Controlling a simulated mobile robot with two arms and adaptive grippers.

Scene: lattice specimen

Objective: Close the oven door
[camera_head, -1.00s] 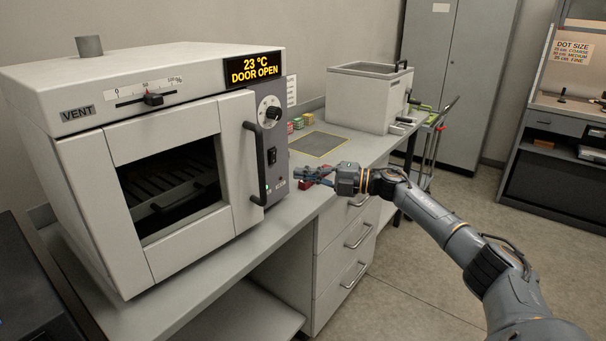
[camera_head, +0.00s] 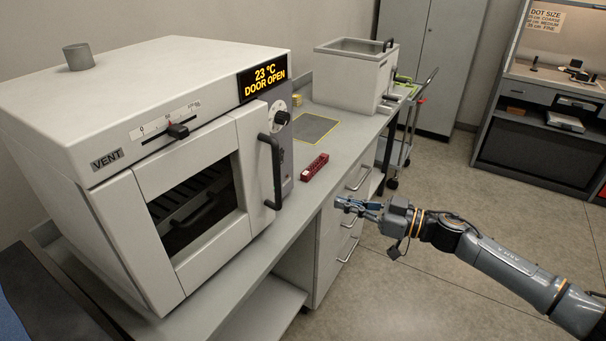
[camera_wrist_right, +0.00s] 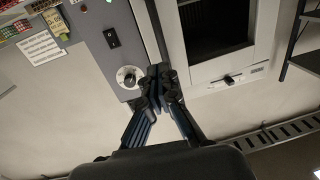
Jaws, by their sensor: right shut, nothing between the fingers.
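The oven (camera_head: 215,75) stands on the counter at the left in the head view, and its display (camera_head: 262,80) reads "23 °C DOOR OPEN". Its pale door (camera_head: 152,242), with a dark window and a dark bar handle (camera_head: 275,172), covers the front; any gap is too small to tell. The window (camera_wrist_right: 216,25) also shows in the wrist view. My right gripper (camera_head: 342,204) is shut and empty, right of the handle and apart from it, beyond the counter's front edge. Its fingers also show in the wrist view (camera_wrist_right: 160,78). My left gripper is not in view.
A red block (camera_head: 314,168) lies on the counter (camera_head: 335,152) right of the oven, near a dark yellow-edged mat (camera_head: 316,128). A grey bath box (camera_head: 350,82) stands farther back. Drawers are below the counter front. The floor (camera_head: 440,190) to the right is open.

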